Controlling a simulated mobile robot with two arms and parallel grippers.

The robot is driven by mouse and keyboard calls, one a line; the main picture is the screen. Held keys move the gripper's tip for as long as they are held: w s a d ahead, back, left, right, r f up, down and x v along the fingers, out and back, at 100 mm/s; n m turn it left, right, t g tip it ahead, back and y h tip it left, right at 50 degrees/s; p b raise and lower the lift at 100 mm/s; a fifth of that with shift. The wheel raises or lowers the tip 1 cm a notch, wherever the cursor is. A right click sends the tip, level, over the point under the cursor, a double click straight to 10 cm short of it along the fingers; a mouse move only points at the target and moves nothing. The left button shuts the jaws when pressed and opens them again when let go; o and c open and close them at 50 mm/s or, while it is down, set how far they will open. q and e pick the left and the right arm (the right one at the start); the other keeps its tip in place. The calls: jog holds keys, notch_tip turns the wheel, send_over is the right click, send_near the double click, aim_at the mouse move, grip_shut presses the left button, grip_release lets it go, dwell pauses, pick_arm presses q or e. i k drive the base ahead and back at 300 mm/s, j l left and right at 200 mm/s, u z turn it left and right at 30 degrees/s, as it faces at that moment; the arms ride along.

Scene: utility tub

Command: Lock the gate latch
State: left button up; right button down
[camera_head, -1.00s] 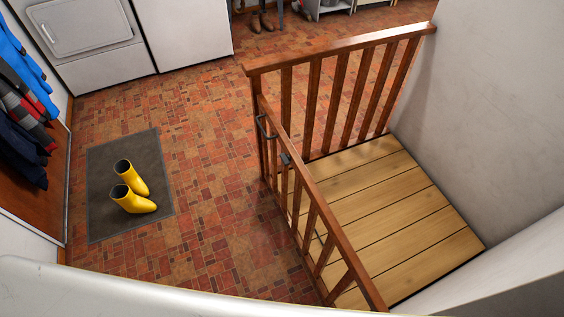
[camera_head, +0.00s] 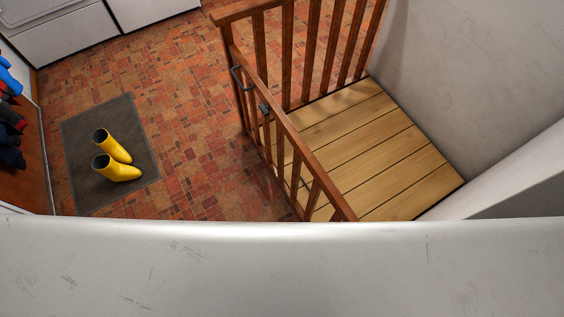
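The wooden gate (camera_head: 290,137) is the near run of brown railing beside the plank landing. It meets the back railing at a corner post (camera_head: 236,88). A dark metal loop of the latch (camera_head: 236,79) sits near that post, on the floor side. A second small dark metal piece (camera_head: 264,109) sits on the gate's top rail, a little apart from the loop. Whether the gate is closed against the post is hard to tell at this size. Neither of my grippers shows in the head view.
A wide pale, scuffed surface (camera_head: 280,265) fills the bottom of the view. Yellow boots (camera_head: 118,170) stand on a dark mat (camera_head: 78,138) at left. Hanging clothes (camera_head: 10,125) are at the left edge. Brick-patterned floor (camera_head: 190,120) is open between mat and gate. A white wall (camera_head: 470,70) bounds the landing (camera_head: 390,160).

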aim_at(266, 110)
jog(key=i+j+z, duration=0.1)
jog(key=j+z, duration=0.65)
